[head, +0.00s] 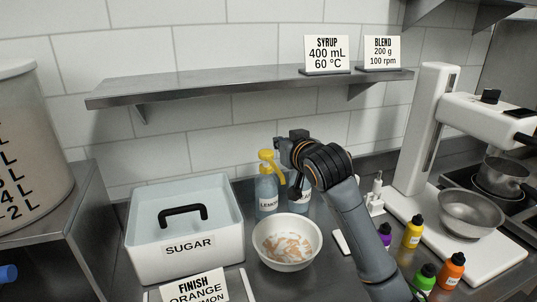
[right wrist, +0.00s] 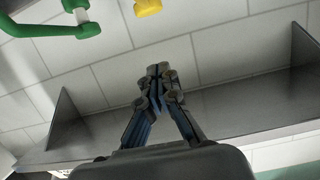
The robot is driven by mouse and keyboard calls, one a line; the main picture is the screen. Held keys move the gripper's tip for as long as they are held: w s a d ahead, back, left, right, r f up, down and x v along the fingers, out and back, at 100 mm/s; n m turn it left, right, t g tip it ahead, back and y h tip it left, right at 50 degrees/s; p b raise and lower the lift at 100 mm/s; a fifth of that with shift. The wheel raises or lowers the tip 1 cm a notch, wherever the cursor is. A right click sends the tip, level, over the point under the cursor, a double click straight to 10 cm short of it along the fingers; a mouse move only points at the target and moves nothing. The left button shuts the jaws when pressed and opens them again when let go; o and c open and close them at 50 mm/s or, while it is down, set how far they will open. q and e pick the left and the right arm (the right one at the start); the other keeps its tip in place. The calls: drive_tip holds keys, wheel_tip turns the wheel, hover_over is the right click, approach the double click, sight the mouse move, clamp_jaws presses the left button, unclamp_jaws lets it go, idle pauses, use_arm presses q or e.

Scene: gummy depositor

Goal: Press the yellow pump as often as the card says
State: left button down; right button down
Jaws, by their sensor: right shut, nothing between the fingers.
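The yellow pump (head: 268,160) sits on a clear bottle (head: 266,195) labelled LEMON, standing upright behind the white bowl. A small part of a yellow piece (right wrist: 148,7) shows at the top edge of the right wrist view. My right gripper (head: 286,151) is just right of the pump head, apart or touching I cannot tell. Its fingers (right wrist: 158,70) are shut and empty. A second bottle (head: 300,196) stands behind my right arm, its top hidden. The card (head: 195,287) reads FINISH, ORANGE and a partly cut line ending in MON; any numbers are out of view. My left gripper is not in view.
A bowl (head: 287,262) with orange-white contents stands in front of the bottles. A SUGAR bin (head: 185,268) is at left. A shelf (head: 230,88) with SYRUP and BLEND cards runs above. Several coloured small bottles and a mixer (head: 430,130) stand at right. A green piece (right wrist: 55,28) shows top left in the wrist view.

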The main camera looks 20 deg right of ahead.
drive_tip(key=p, duration=0.3)
hover_over(268, 156)
wheel_tip(268, 156, down, 2)
drive_tip(key=shift+w+f, duration=0.15)
drive_tip(key=shift+f, duration=0.1)
wheel_tip(268, 156, down, 3)
drive_tip(key=shift+r+p, duration=0.15)
drive_tip(key=shift+p, duration=0.35)
drive_tip(key=shift+s+f, duration=0.2)
drive_tip(key=shift+f, duration=0.4)
